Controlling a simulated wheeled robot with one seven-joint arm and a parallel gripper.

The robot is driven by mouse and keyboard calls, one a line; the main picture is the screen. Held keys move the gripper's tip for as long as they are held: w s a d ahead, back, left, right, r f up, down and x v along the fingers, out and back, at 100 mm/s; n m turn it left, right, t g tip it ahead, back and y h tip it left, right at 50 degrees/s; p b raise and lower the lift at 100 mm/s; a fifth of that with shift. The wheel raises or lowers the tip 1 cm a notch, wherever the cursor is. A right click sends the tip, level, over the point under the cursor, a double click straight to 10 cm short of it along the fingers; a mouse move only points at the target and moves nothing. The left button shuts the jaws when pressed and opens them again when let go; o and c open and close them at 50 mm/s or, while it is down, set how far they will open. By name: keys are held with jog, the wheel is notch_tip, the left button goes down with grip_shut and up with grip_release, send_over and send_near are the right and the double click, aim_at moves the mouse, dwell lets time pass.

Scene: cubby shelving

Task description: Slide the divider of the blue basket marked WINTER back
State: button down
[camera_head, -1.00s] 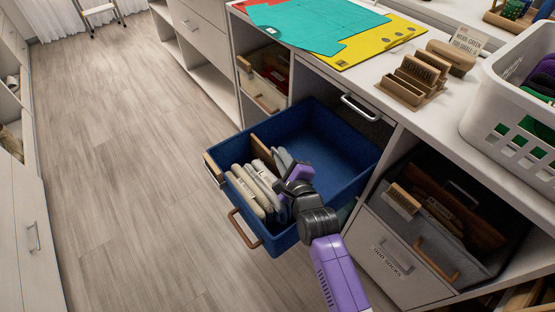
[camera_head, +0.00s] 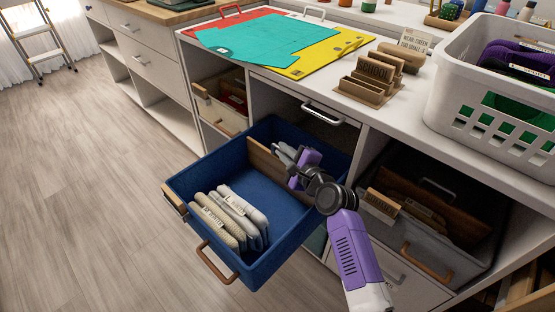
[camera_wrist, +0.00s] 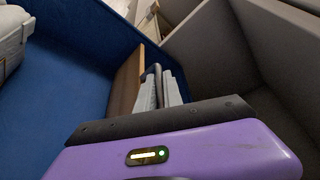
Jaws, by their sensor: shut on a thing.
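The blue basket (camera_head: 190,184) is pulled out from its cubby, with a brown handle and a wooden tag (camera_head: 175,201) on its front; the tag's lettering is not readable. Its wooden divider (camera_head: 265,162) stands across the rear part of the basket. It also shows in the wrist view (camera_wrist: 126,85). My gripper (camera_head: 294,181) is shut on the divider near its right end; the fingertips are mostly hidden by the purple hand. Folded pale knitted items (camera_head: 232,216) stand in front of the divider. Other grey folded items (camera_head: 287,151) lie behind it.
A grey basket (camera_head: 465,262) with its own divider sits in the cubby at right. A white crate (camera_head: 480,130) and a wooden sign rack (camera_head: 368,90) stand on the countertop above. Bare blue floor lies between the front items and the divider.

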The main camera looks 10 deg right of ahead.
jog(key=shift+d, duration=0.15)
jog(key=c, duration=1.5)
grip_release()
jog(key=shift+p+v, duration=1.3)
jog(key=shift+v, duration=2.6)
